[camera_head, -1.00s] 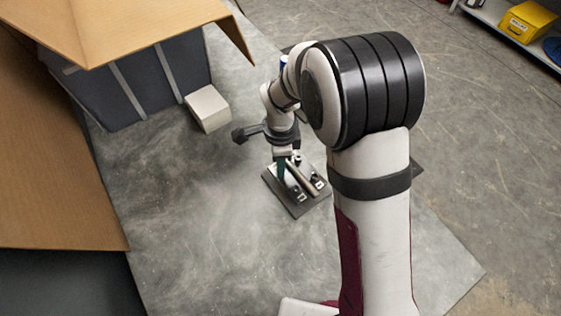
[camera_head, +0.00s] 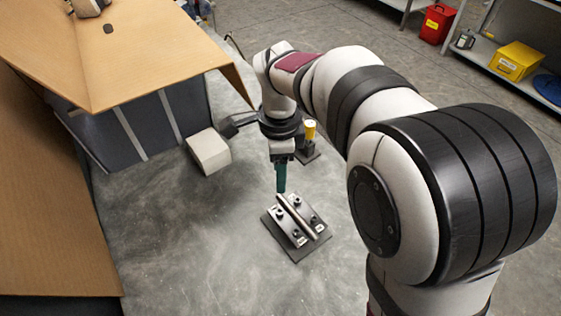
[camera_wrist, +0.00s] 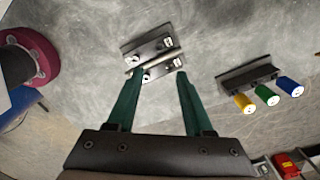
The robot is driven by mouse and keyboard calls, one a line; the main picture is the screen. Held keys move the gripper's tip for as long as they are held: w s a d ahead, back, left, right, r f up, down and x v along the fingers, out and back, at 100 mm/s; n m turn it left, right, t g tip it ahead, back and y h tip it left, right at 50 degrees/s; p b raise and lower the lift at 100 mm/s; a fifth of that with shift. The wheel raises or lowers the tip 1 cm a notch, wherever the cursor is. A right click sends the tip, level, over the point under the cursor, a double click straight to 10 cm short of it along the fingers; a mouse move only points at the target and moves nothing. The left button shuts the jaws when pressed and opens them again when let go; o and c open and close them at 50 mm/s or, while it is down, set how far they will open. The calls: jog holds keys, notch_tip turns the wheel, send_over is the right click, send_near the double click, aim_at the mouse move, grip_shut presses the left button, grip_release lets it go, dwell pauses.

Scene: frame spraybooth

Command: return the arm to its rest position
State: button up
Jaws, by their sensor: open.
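My gripper (camera_head: 281,178) hangs pointing down in the head view, above and behind a dark fixture plate. In the wrist view its two green fingers (camera_wrist: 160,88) are spread apart with nothing between them. The fixture plate (camera_head: 283,243) lies on the grey surface and carries metal blocks with a light rod (camera_head: 297,215) lying between them. The plate also shows ahead of the fingers in the wrist view (camera_wrist: 128,47). The fingers look clear of the plate and rod.
A dark rack (camera_wrist: 240,75) holds yellow, green and blue cylinders. A pale block (camera_head: 209,150) stands beside the cardboard-topped booth (camera_head: 150,60) at left. A yellow bin (camera_head: 516,60) and a red container (camera_head: 437,23) are at the back right. Floor left of the plate is clear.

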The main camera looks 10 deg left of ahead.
jog(key=shift+r, duration=0.8)
jog(key=shift+d, duration=0.1)
jog(key=s+d+r+n+y, duration=0.1)
jog(key=s+d+n, duration=0.1)
jog(key=s+d, duration=0.35)
jog(key=s+d+r+n, duration=0.2)
jog(key=s+d+n, duration=0.1)
jog(key=s+d, duration=0.25)
jog(key=s+d+f+n, duration=0.3)
jog(key=s+d, duration=0.1)
jog(key=s, duration=0.6)
jog(key=shift+s+f+n+y, duration=0.15)
jog(key=shift+s+n+y, duration=0.05)
jog(key=shift+n+y, duration=0.2)
